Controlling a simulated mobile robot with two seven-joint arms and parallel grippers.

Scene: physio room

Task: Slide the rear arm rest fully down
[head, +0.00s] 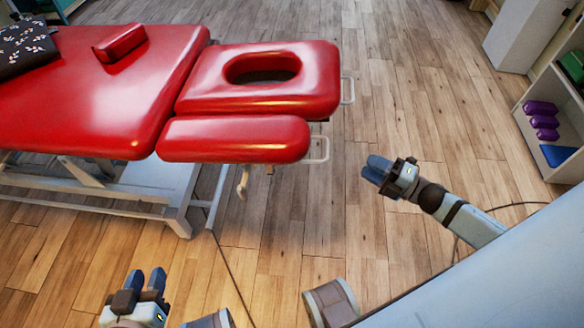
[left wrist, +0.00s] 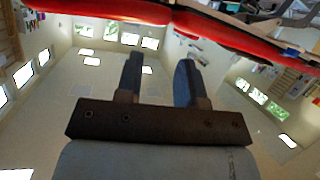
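The red treatment table (head: 80,95) has a head section (head: 205,88) with an oval face hole. A long red arm rest pad (head: 232,139) lies along the head section's near side, with a pale wire handle (head: 319,149) at its right end. Another wire handle (head: 347,91) shows beyond the head section. No separate pad shows on the far side, so I cannot tell which is the rear one. My left gripper (head: 146,279) is open and empty, below and left of the pad; its fingers (left wrist: 160,80) show apart in the left wrist view. My right gripper (head: 376,170) is shut and empty, right of the near handle.
A red bolster (head: 119,43) and a dark patterned cushion (head: 24,46) lie on the table. A pale lever (head: 243,182) hangs under the pad, near the metal frame (head: 177,205). A shelf with purple weights (head: 543,121) stands right. The wooden floor (head: 425,100) between is clear.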

